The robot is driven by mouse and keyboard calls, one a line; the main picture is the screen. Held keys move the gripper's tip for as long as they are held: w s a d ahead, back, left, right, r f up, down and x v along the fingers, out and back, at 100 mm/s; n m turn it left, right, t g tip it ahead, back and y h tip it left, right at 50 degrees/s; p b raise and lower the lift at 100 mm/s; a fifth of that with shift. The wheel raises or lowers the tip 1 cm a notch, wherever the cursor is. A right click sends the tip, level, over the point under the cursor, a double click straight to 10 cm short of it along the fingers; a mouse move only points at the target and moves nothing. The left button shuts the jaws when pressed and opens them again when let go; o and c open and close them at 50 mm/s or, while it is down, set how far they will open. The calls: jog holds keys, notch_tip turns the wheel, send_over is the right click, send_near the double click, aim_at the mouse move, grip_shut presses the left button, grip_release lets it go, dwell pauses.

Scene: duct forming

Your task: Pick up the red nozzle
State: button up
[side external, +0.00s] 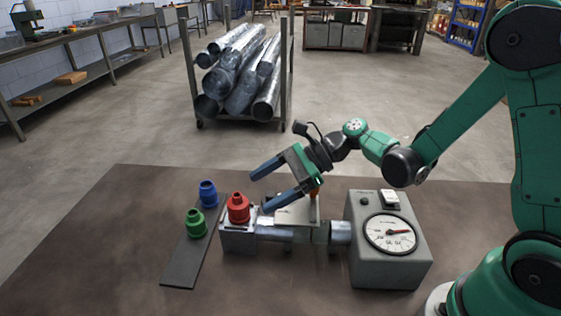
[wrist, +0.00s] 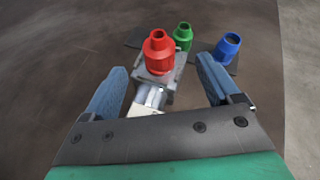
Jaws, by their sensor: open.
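The red nozzle (side external: 239,208) stands upright on the left end of the grey metal fixture (side external: 237,240). In the wrist view the red nozzle (wrist: 158,54) is ahead of the fingertips, roughly centred between the two fingers. My gripper (side external: 264,187) is open and empty, with blue fingers, above and to the right of the nozzle in the side view. In the wrist view my gripper (wrist: 161,72) has one finger on each side of the fixture. A gap remains between the fingers and the nozzle.
A green nozzle (side external: 196,223) and a blue nozzle (side external: 208,194) stand on a dark strip (side external: 181,272) left of the fixture. A grey box with a dial gauge (side external: 415,262) stands at the fixture's right end. The table (side external: 95,250) is clear at the left.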

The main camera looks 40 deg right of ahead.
aim_at(246, 198)
jog(key=shift+w+a+f+m+y, duration=0.15)
jog(key=shift+m+y, duration=0.25)
jog(key=shift+m, duration=0.2)
jog(key=shift+x, duration=2.75)
grip_shut()
